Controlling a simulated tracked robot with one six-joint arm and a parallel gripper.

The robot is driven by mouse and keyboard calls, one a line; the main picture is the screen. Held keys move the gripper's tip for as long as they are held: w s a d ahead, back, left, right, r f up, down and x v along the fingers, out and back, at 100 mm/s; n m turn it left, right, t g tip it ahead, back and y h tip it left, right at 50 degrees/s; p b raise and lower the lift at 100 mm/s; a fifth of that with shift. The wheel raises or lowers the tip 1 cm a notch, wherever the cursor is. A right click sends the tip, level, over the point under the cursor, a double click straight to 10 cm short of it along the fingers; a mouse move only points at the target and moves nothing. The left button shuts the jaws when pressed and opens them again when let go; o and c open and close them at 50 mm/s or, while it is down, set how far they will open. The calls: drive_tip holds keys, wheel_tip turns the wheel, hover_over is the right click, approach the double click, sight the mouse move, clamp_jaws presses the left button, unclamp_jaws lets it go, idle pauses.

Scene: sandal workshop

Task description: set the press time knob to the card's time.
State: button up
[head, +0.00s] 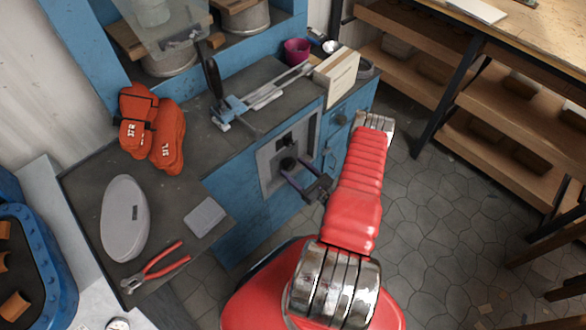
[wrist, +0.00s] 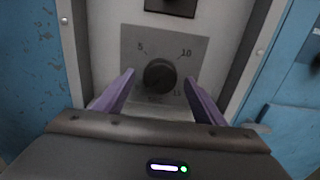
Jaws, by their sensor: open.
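The press time knob (wrist: 160,75) is a round black dial on a grey plate (wrist: 135,52) in the wrist view. The marks 5, 10 and 15 and small letters below show around it; its pointer cannot be made out. In the head view the knob (head: 288,163) sits on the grey panel of the blue press. My gripper (wrist: 160,78) is open, with purple fingers on the left and right of the knob, apart from it in the picture. In the head view my gripper (head: 304,186) is in front of the panel. I cannot make out a card with a readable time.
A cream box-like block (head: 337,77) stands on the bench top, its marking unreadable. Wooden shelves (head: 505,120) stand right; tiled floor between is clear.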

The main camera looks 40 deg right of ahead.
drive_tip(key=shift+w, duration=0.65)
drive_tip(key=shift+c, duration=0.3)
drive_tip(key=c, duration=0.9)
drive_tip(key=shift+a, duration=0.2)
drive_tip(key=shift+c, duration=0.5)
drive_tip(key=shift+d, duration=0.1)
